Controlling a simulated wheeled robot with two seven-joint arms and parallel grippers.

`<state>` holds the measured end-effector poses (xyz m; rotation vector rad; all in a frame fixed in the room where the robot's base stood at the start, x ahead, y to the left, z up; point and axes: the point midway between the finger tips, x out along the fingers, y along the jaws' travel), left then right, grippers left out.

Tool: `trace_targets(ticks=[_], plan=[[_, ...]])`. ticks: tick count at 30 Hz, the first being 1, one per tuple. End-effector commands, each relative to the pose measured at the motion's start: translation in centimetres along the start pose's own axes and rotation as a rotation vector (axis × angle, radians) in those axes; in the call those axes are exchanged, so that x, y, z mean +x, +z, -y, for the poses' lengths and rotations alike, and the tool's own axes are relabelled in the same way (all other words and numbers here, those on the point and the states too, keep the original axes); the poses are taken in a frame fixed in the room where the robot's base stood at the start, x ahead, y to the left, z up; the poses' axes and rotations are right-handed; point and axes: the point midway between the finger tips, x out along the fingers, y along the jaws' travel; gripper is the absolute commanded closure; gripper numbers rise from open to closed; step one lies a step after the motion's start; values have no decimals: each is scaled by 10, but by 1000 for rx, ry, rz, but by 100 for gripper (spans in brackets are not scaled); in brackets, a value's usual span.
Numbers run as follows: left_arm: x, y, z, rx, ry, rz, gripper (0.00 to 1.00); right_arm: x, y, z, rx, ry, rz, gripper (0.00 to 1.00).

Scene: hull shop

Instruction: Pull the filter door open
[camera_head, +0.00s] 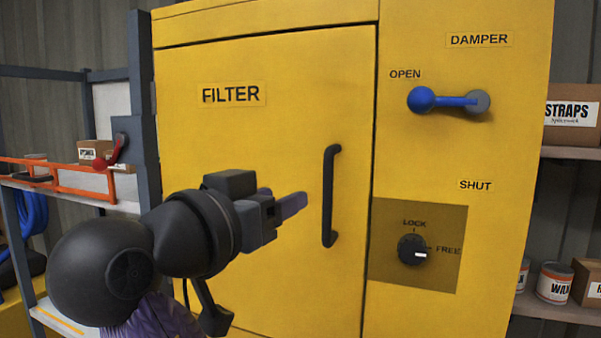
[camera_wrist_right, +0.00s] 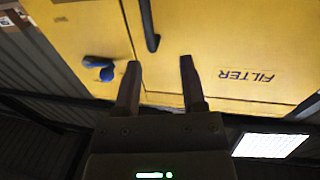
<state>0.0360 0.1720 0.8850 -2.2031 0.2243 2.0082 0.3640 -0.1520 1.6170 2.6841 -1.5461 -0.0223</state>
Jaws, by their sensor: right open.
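The yellow filter door (camera_head: 270,130) sits flush in the cabinet front, with a thin seam around it. Its black vertical bar handle (camera_head: 331,195) is near the door's right edge. My right gripper (camera_head: 285,200) is open and empty, a little left of the handle and pointing toward it. In the right wrist view, which is upside down, the handle (camera_wrist_right: 149,25) shows beyond the gap between the open fingertips (camera_wrist_right: 160,63), not touching them. My left gripper is not in view.
The lock knob (camera_head: 413,250) has its white mark toward FREE. The blue damper lever (camera_head: 448,100) lies level, its ball near OPEN. A left rack (camera_head: 145,110) with a red-knobbed lever (camera_head: 112,152) stands beside the cabinet. Right shelves hold a straps box (camera_head: 571,115) and cans (camera_head: 554,283).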

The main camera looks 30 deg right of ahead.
Motion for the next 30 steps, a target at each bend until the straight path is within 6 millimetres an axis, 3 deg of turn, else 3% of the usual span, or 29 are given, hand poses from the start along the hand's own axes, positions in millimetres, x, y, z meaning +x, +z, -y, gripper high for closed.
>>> trace_targets(ticks=[1, 3, 9, 15, 24, 25, 30], plan=[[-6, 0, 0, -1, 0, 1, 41, -1, -10, -7, 34, 11, 5, 47], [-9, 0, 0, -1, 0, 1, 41, 7, -10, -10, 47, 21, 10, 47], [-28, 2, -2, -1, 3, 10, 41, 56, -10, -11, 39, 23, 8, 47], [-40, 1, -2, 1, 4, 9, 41, 90, -7, -10, 37, 20, 9, 47], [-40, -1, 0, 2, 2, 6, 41, 96, -4, -10, 39, 16, 9, 47], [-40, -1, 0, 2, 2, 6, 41, 96, -4, -10, 39, 16, 9, 49], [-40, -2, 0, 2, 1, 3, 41, 96, -4, -10, 38, 16, 9, 85]])
